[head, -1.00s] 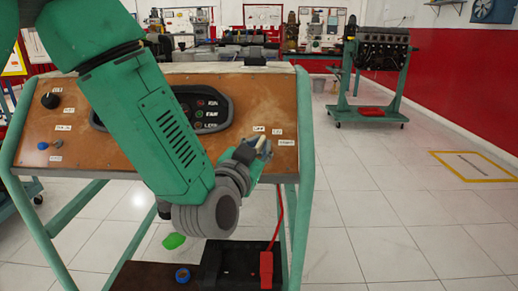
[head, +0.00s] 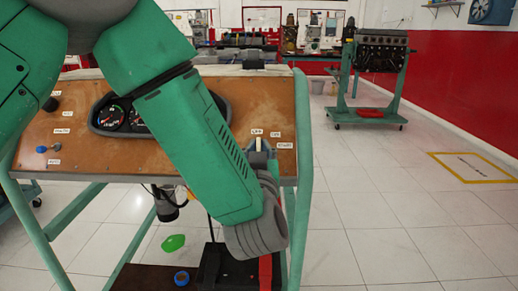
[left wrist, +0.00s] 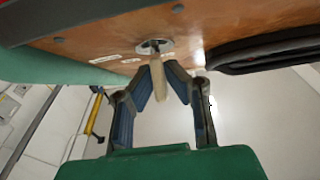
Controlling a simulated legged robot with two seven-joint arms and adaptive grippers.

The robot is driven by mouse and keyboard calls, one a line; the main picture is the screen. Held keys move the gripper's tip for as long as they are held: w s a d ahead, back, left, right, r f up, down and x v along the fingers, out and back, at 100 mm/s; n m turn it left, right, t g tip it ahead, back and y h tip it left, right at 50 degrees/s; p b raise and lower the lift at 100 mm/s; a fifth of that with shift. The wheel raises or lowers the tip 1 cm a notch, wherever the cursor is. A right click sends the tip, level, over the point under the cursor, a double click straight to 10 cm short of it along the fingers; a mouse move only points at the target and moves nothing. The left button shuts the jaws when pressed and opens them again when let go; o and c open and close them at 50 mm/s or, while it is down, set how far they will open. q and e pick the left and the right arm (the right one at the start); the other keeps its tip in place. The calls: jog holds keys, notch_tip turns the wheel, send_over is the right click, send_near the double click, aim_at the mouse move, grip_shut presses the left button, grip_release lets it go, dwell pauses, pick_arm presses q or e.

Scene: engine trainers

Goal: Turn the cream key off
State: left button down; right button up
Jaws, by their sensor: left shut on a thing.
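The cream key (left wrist: 158,80) sits in a round metal switch (left wrist: 154,47) on the brown panel in the left wrist view. My left gripper (left wrist: 165,72) has its two fingertips closed around the key. In the head view the key (head: 258,144) shows as a small pale upright piece near the panel's right side, below the OFF label (head: 257,131). My left gripper (head: 259,157) is at the key there, partly hidden by my wrist. My right gripper is not in view.
The brown panel (head: 75,135) carries a gauge cluster (head: 112,117), partly behind my left arm, and a blue knob (head: 42,149). A green frame (head: 304,150) bounds it at right. A red part (head: 265,272) stands below. Open tiled floor lies right.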

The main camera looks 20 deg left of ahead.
pick_arm(q)
jog(key=shift+w+r, duration=0.1)
jog(key=shift+r, duration=0.25)
jog(key=c, duration=1.7)
grip_release()
jog(key=shift+o, duration=0.3)
jog(key=shift+d+f, duration=0.1)
jog(key=shift+f, duration=0.1)
jog(key=v, duration=1.2)
